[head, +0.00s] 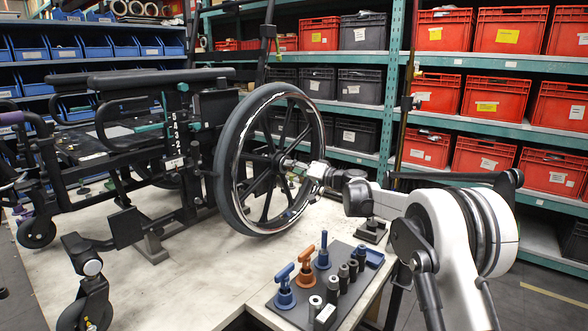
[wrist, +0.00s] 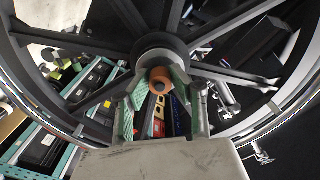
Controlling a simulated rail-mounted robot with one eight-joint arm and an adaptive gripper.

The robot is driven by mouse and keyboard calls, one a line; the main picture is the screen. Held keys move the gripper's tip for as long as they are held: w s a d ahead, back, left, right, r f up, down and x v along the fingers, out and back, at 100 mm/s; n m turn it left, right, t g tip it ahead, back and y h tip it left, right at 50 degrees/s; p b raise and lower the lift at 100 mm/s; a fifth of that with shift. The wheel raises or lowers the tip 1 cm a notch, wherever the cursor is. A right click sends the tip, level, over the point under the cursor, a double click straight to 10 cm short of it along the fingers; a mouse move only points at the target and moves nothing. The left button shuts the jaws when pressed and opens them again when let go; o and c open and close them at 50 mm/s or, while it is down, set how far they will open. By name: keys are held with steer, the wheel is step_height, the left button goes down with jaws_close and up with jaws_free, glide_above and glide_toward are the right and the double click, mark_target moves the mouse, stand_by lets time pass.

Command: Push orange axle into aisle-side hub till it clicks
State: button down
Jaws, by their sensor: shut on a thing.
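The large black spoked wheel (head: 243,185) stands upright on the wheelchair's aisle side. Its dark hub (head: 279,160) is at the spoke centre; the hub (wrist: 160,46) also shows in the wrist view. My gripper (head: 296,168) is at the hub's outer face. In the wrist view my gripper (wrist: 159,82) has its green-padded fingers shut on a round orange piece, the orange axle (wrist: 160,76), lined up just below the hub in the picture. The axle's shaft is hidden, so its depth in the hub cannot be told.
A dark tray (head: 345,262) at the bench's front right holds blue (head: 285,292) and orange (head: 306,268) T-handled pieces and several grey sockets. The wheelchair frame (head: 140,130) fills the bench's left. Racks with red crates (head: 505,103) stand behind. Bench surface (head: 170,285) is clear left of the tray.

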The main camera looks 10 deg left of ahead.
steer(key=shift+a, duration=0.2)
steer(key=c, duration=1.4)
jaws_free()
steer(key=shift+w, duration=0.1)
steer(key=shift+c, duration=0.2)
steer(key=v, duration=1.2)
